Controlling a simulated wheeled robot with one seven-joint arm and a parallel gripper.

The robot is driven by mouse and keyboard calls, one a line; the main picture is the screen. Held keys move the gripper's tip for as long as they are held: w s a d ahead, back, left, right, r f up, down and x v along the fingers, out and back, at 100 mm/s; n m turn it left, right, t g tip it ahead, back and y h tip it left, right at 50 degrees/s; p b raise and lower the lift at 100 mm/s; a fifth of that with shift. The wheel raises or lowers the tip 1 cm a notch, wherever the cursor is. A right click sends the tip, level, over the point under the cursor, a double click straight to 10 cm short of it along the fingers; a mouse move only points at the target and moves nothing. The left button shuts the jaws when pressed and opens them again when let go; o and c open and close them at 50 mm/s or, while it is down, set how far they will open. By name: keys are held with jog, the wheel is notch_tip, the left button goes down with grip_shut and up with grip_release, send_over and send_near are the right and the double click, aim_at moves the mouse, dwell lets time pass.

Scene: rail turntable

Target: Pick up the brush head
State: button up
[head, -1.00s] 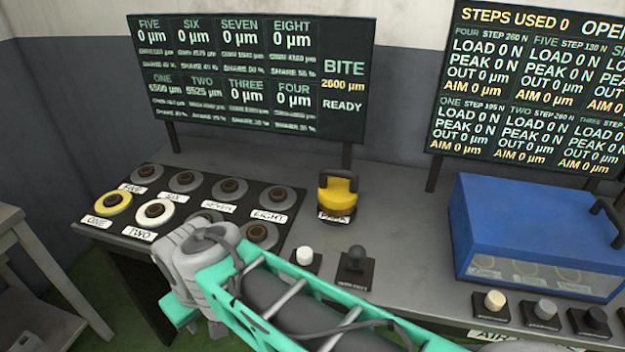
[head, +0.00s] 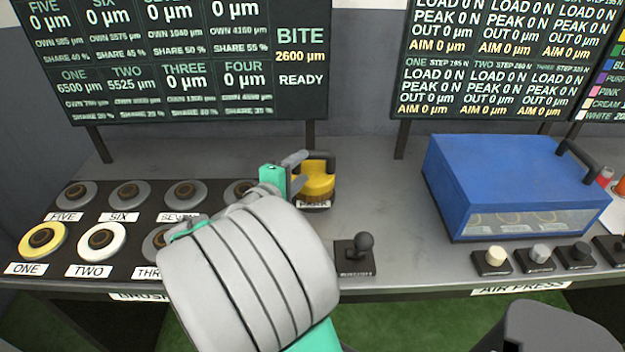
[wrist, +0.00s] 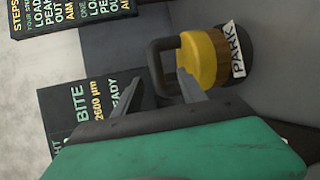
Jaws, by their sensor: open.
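The brush head (head: 318,182) is a yellow drum with a dark bristle base and a dark arched handle. It stands upright on the bench at the PARK label, partly hidden behind my gripper in the head view. In the wrist view the brush head (wrist: 203,58) lies just beyond the fingers, its handle at the near side. My gripper (head: 298,172) is open and empty, just left of the brush head. In the wrist view my gripper (wrist: 168,82) has its fingertips close to the handle; I cannot tell whether they touch it.
Labelled round pads (head: 130,194) fill the left of the bench, ONE yellow and TWO white. A black joystick (head: 363,250) stands in front. A blue press box (head: 510,175) with knobs (head: 540,253) is at right. Display boards (head: 180,60) stand behind. Bench between brush head and box is clear.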

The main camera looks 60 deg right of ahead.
aim_at(310, 156)
jog(key=d, duration=0.4)
jog(key=d+p, duration=0.1)
jog(key=d, duration=0.2)
jog(key=shift+d+f, duration=0.1)
jog(key=shift+f, duration=0.2)
jog(key=shift+c, duration=0.6)
grip_shut()
jog(key=shift+r, duration=0.15)
dwell(0.4)
